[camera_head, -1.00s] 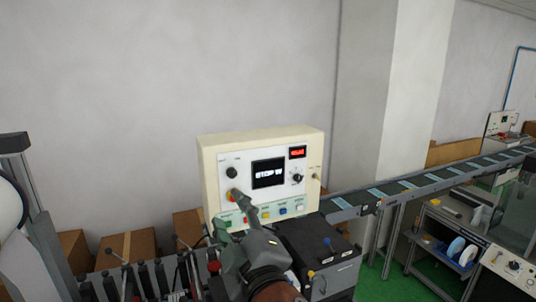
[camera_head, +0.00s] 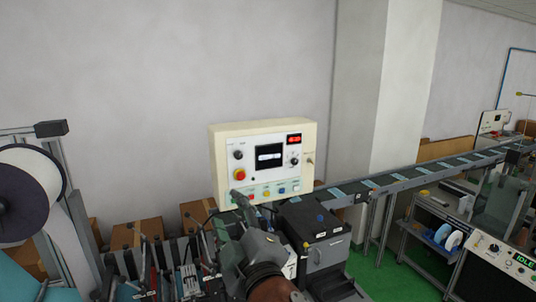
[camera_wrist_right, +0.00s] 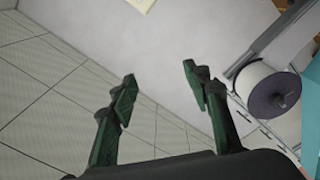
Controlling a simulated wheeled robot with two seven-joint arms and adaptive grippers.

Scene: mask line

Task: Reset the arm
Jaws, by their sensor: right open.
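My right gripper (camera_head: 240,203) is at the lower left part of the cream control panel (camera_head: 262,130) in the head view, in front of its lower button row. Whether it touches the panel cannot be told. In the right wrist view, my right gripper's two green fingers (camera_wrist_right: 158,78) stand apart with nothing between them. The panel has a red button (camera_head: 240,174), a small screen (camera_head: 269,156), a red number display and a dark knob. My left gripper is not in view.
A large white roll (camera_head: 25,190) stands at the left; a roll also shows in the right wrist view (camera_wrist_right: 262,88). A dark cabinet (camera_head: 318,240) is right of my arm. A conveyor (camera_head: 420,175) runs to the right. Cardboard boxes (camera_head: 120,235) stand along the wall.

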